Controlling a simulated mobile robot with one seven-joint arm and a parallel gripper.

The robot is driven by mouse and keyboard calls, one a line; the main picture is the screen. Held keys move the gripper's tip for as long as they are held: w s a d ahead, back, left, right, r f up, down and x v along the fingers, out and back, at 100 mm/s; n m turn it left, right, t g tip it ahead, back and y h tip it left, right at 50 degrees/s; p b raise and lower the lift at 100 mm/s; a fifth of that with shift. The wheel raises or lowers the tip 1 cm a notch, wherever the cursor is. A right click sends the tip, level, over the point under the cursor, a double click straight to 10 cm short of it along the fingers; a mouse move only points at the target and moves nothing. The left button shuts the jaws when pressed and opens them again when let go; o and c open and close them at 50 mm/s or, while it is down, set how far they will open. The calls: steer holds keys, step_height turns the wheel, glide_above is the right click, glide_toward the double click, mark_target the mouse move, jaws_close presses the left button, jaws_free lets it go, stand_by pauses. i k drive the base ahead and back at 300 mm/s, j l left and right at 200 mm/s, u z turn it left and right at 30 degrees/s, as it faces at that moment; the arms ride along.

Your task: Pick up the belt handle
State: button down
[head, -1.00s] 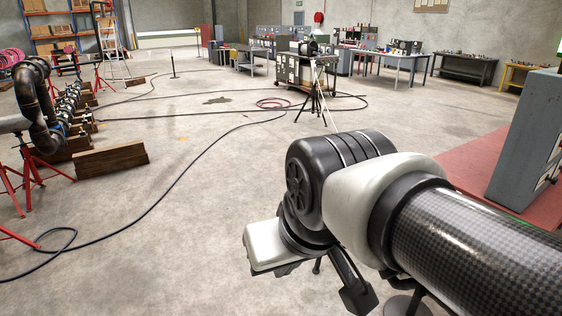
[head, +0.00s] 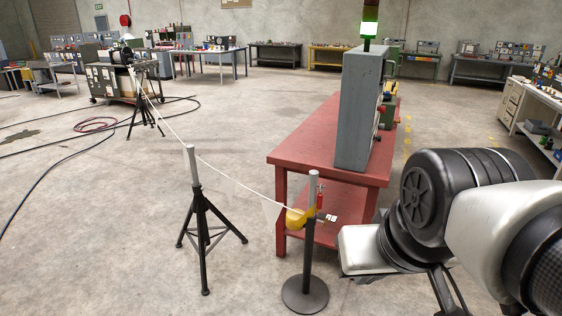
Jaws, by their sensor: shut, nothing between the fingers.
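My gripper (head: 442,285) is at the lower right, shut and empty, apart from the yellow piece. Its fingers are partly hidden behind my wrist and cut by the frame's edge.
A black tripod stand (head: 205,235) stands left of the post. A red table (head: 300,155) with a grey cabinet (head: 357,110) stands just behind the post. Another tripod (head: 145,105) and a cart (head: 112,82) are farther back. Cables (head: 60,165) lie on the open floor at left.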

mark_target(320, 196)
steer(key=z, duration=0.15)
steer(key=u, duration=0.4)
steer(key=i+l+u, duration=0.1)
steer(key=u, duration=0.25)
steer(key=l+u, duration=0.15)
steer(key=u, duration=0.25)
steer(key=i+l+u, duration=0.1)
steer(key=l+u, duration=0.25)
steer(key=l, duration=0.2)
steer(key=l+u, duration=0.3)
steer(key=l, duration=0.25)
steer(key=l+u, duration=0.2)
steer(key=l, duration=0.35)
steer(key=k+l+u, duration=0.15)
steer(key=l, duration=1)
steer(key=k+l, duration=0.1)
steer(key=l, duration=0.5)
steer(key=k+l+u, duration=0.1)
steer(key=l, duration=1.05)
steer(key=i+j, duration=0.1)
steer(key=j, duration=0.2)
steer(key=i+j+z, duration=0.2)
steer(key=j, duration=0.3)
steer(key=j+z, duration=0.15)
steer(key=j, duration=0.35)
